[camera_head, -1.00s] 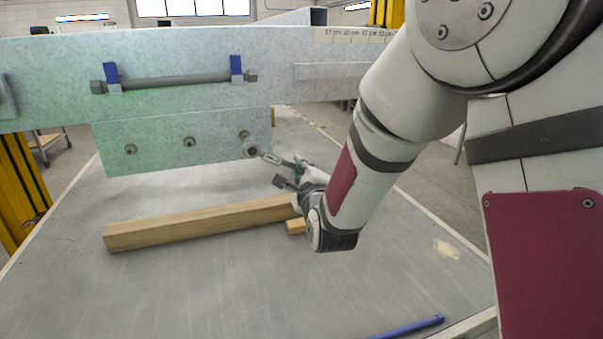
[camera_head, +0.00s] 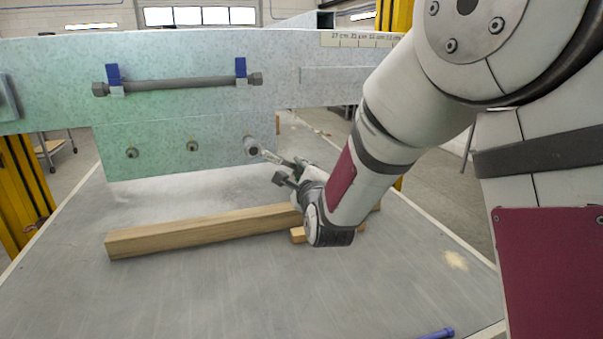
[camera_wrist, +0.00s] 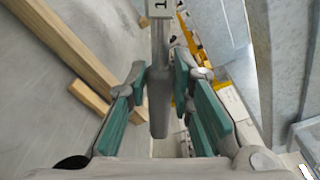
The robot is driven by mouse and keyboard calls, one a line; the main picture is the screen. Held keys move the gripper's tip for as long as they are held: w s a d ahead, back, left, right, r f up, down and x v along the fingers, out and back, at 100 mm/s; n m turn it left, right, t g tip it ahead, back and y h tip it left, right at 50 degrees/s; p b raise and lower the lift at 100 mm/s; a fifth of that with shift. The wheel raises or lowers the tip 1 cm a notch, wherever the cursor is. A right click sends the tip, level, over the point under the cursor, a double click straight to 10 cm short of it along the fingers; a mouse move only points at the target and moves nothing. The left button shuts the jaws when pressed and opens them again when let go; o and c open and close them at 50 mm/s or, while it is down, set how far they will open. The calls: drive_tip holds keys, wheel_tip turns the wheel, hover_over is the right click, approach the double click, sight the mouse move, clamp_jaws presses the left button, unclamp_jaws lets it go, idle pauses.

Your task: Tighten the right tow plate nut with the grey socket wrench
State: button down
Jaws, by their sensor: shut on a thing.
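The pale tow plate (camera_head: 165,165) hangs below the beam, with a left nut (camera_head: 132,153) and a middle nut (camera_head: 192,147) in plain view. My gripper (camera_head: 283,172) is right of the plate, shut on a grey wrench (camera_head: 268,155). The wrench's round head (camera_head: 251,149) is at the plate's right nut and covers most of it; I cannot tell whether it is fully seated. In the wrist view the wrench's grey handle (camera_wrist: 160,85) runs between the teal finger pads, pointing up the picture.
A grey bar (camera_head: 180,84) with hex ends sits in blue holders on the beam (camera_head: 60,70). A long wooden beam (camera_head: 190,232) and a small wood block (camera_head: 298,235) lie below my gripper. A blue rod (camera_head: 437,334) is at the bottom edge.

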drive_tip(key=shift+w+a+b, duration=0.25)
drive_tip(key=shift+w+b, duration=0.25)
drive_tip(key=shift+w, duration=0.5)
drive_tip(key=c, duration=2)
unclamp_jaws()
clamp_jaws()
